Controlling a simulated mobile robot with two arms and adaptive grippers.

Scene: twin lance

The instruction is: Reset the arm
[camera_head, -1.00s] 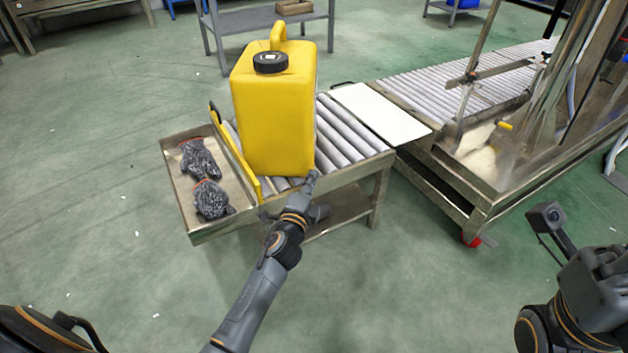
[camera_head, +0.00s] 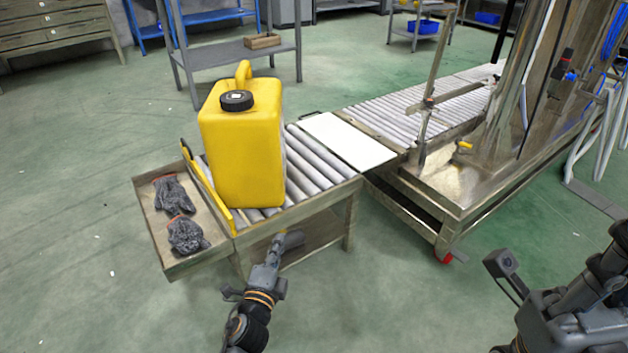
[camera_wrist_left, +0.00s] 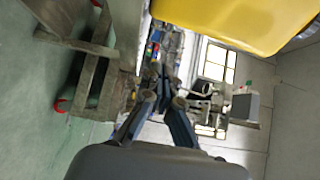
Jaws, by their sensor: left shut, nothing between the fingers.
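My left gripper (camera_head: 281,240) is in front of the roller table, low beside its front edge, shut and empty, apart from the yellow jerrycan (camera_head: 243,155). In the left wrist view its fingers (camera_wrist_left: 164,75) meet at the tips with nothing between them. The yellow jerrycan stands upright on the rollers, with a black cap and a top handle; its lower part also shows at the top of the left wrist view (camera_wrist_left: 240,20). My right arm is folded at the right edge of the head view; its fingers cannot be made out.
A side tray (camera_head: 160,228) with two dark gloves (camera_head: 180,215) is attached left of the rollers, behind a yellow guide (camera_head: 207,188). A white plate (camera_head: 347,140) bridges to the conveyor and metal machine frame (camera_head: 440,205) at right. Open green floor lies in front.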

